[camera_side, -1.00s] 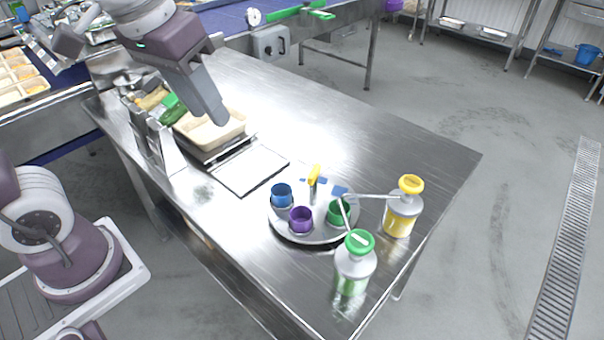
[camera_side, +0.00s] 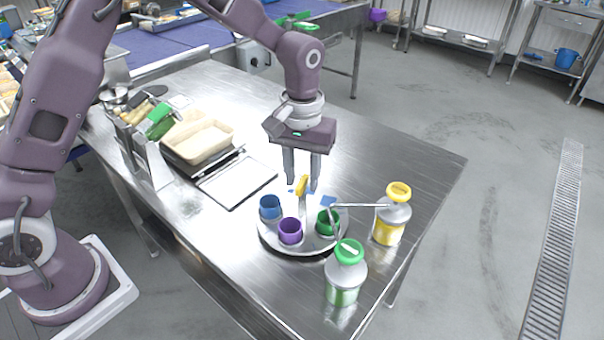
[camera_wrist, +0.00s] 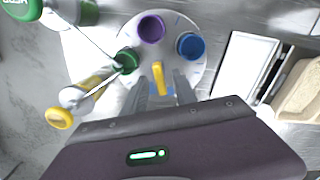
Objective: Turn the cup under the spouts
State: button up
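A round metal turntable (camera_side: 270,240) carries a blue cup (camera_side: 270,207), a purple cup (camera_side: 290,231) and a green cup (camera_side: 327,223). A yellow handle (camera_side: 301,186) stands up at its middle. My gripper (camera_side: 302,188) is open, pointing down, with one finger on each side of the handle; whether they touch it I cannot tell. In the wrist view the handle (camera_wrist: 158,78) lies between the fingers. A yellow-topped pump bottle (camera_side: 392,216) and a green-topped pump bottle (camera_side: 345,275) stand at the right.
A flat tray (camera_side: 236,182), a beige container (camera_side: 203,143) and a holder with utensils (camera_side: 148,150) stand to the left on the metal table (camera_side: 400,150). The table's back right is clear. The bottles stand near its front right edge.

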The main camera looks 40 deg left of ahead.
jog(key=shift+c, duration=0.2)
grip_shut()
dwell(1.2)
